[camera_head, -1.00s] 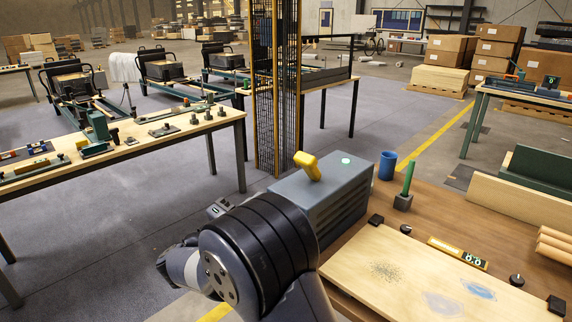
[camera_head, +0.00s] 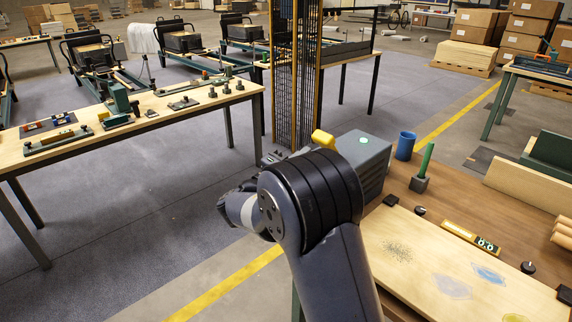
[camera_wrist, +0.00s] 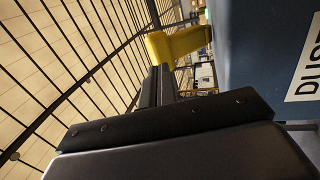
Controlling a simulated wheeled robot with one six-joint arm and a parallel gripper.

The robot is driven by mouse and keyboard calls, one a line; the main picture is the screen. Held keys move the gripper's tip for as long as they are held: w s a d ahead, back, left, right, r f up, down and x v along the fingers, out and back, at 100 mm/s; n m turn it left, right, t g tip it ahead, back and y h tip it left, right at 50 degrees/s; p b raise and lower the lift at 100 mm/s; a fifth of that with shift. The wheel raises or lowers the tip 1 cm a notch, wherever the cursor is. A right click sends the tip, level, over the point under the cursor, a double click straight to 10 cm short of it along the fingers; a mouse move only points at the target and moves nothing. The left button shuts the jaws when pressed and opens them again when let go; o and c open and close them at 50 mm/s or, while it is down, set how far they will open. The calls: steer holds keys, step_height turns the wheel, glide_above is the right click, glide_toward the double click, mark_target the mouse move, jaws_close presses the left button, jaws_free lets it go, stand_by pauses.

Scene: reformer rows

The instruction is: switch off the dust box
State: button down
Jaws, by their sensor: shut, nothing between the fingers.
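The dust box is a grey-blue box (camera_head: 372,153) at the left end of the wooden bench, with a lit green lamp (camera_head: 364,140) on top. Its yellow lever (camera_head: 322,139) sticks up at the left side; my arm hides its lower part and much of the box. In the wrist view, the yellow lever (camera_wrist: 178,43) is just beyond my fingertips, and the box wall (camera_wrist: 257,55) with a partly seen label (camera_wrist: 306,65) fills the right. My gripper (camera_wrist: 160,72) is shut and empty, pointing at the lever. I cannot tell whether it touches.
A black wire mesh guard with yellow posts (camera_head: 294,75) stands close behind and left of the box. On the bench are a blue cup (camera_head: 404,146), a green-handled tool (camera_head: 425,160) and a pale board (camera_head: 440,265). A long worktable (camera_head: 60,145) stands left; floor between is clear.

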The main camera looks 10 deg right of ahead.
mark_target(321, 141)
steer(key=shift+p+x, duration=0.45)
steer(key=shift+x, duration=1.55)
